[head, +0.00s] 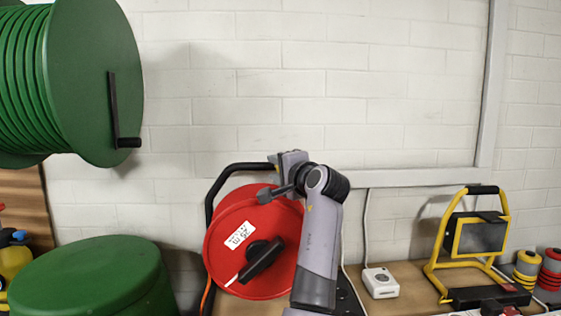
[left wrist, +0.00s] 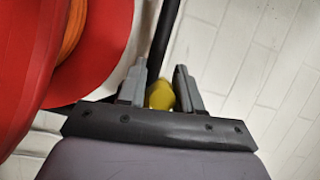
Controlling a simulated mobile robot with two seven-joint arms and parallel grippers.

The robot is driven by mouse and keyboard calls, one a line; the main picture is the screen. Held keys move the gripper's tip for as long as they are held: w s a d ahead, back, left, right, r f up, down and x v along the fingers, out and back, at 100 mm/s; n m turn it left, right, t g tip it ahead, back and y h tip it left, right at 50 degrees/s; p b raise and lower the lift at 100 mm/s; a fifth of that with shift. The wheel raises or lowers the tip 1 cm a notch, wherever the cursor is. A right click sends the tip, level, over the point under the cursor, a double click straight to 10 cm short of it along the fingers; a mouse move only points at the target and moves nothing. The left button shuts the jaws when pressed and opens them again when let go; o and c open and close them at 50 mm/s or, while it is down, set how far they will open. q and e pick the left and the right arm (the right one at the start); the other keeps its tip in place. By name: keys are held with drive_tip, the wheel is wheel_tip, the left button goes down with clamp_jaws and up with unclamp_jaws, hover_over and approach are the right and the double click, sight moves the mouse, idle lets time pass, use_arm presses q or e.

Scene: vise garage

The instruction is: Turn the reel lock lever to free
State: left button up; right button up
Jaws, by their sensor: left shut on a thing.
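The red cable reel (head: 222,252) stands on the workbench in a black tube frame (head: 210,193), with a white label and a black handle (head: 262,262) on its face. The lever is hidden in the head view. My right gripper is out of view.
A large green hose reel (head: 95,75) hangs at the upper left, above a green drum (head: 90,270). A white socket box (head: 381,283) and a yellow work lamp (head: 475,240) stand on the bench at right. The wall above the reel is clear.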

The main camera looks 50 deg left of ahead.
use_arm(q)
drive_tip(key=shift+f+n+h, duration=0.3)
drive_tip(key=shift+n+h, duration=0.2)
drive_tip(key=shift+n, duration=0.5)
drive_tip(key=shift+s, duration=0.1)
drive_tip(key=o, duration=0.8)
drive_tip(key=shift+f, duration=0.1)
